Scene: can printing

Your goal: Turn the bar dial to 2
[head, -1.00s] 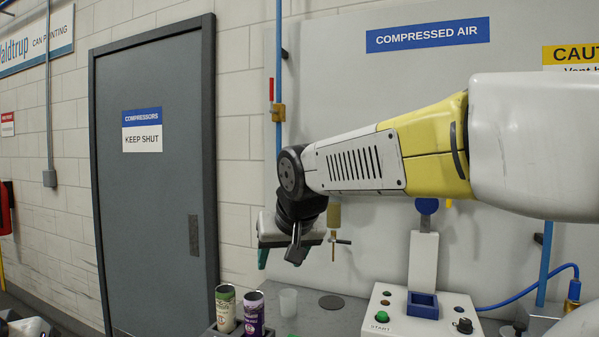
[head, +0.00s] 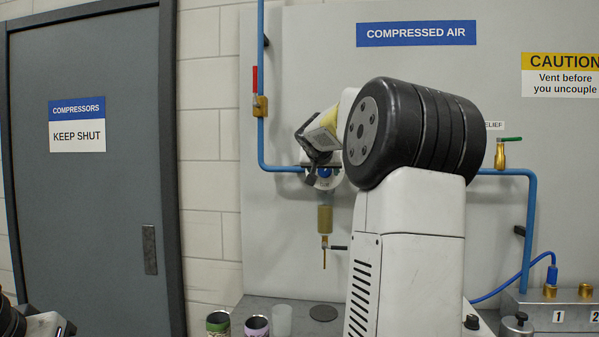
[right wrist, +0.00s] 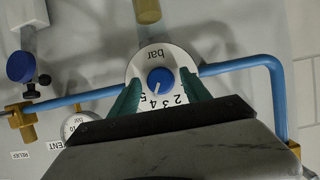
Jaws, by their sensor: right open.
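The bar dial (right wrist: 161,80) is a blue knob with a white pointer line on a round white plate marked "bar" and several numbers. It appears upside down in the right wrist view, with the pointer turned roughly towards the 4. The dial also shows in the head view (head: 324,177), partly behind my right arm. My right gripper (right wrist: 160,78) is open, with one green finger on each side of the knob and a visible gap to it. In the head view, part of my left arm's end (head: 48,325) shows at the bottom left; its fingers are not visible.
Blue air pipes (head: 530,225) run along the grey panel on both sides of the dial. A brass-coloured cylinder (head: 325,218) hangs below it. Two printed cans (head: 256,325) and a translucent cup (head: 281,319) stand at the bench's front left. A relief valve (head: 500,152) is at right.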

